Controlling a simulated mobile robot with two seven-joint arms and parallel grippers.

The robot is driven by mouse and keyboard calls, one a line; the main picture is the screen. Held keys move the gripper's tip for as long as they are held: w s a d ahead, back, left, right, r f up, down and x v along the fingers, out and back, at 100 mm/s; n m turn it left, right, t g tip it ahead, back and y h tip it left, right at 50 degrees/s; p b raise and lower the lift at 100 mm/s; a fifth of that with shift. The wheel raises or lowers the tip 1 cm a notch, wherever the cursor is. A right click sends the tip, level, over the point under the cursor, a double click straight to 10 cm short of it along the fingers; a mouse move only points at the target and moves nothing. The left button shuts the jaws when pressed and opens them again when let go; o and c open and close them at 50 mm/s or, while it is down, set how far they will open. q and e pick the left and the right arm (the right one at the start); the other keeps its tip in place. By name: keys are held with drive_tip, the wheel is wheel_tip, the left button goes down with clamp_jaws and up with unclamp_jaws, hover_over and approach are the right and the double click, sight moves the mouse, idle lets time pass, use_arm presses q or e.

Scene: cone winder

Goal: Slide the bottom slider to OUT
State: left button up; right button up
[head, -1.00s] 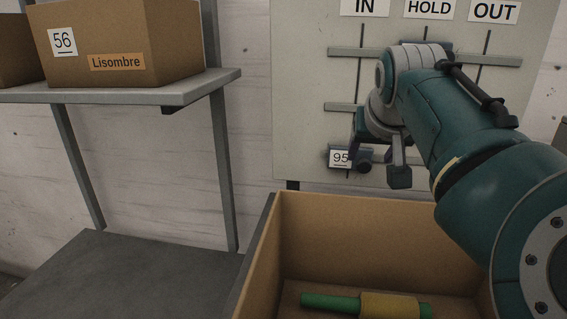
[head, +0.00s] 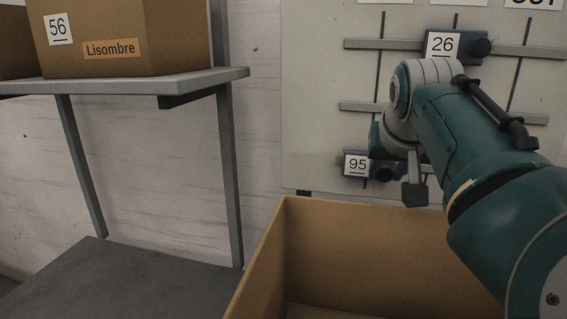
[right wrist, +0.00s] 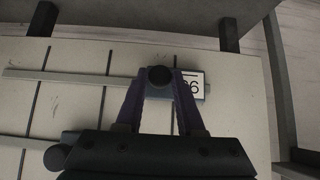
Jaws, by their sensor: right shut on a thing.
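The bottom slider (head: 357,164), a dark block with a white 95 label, is on the lowest rail of the pale board. It sits at the left-hand column line, which stood under the IN sign. My right gripper (head: 386,171) is at its round dark knob, partly hidden by the wrist. In the right wrist view the two fingers (right wrist: 160,79) are shut on the knob, with the label (right wrist: 193,85) beside it, turned over. The rest of the lowest rail is mostly behind my arm. My left gripper is out of view.
Another slider labelled 26 (head: 442,44) is on the top rail at the middle column line. An open cardboard box (head: 330,245) stands below the board. A shelf (head: 190,82) with a Lisombre carton (head: 120,30) is at the left.

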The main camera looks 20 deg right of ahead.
clamp_jaws()
drive_tip(key=shift+f, duration=0.1)
idle(0.8)
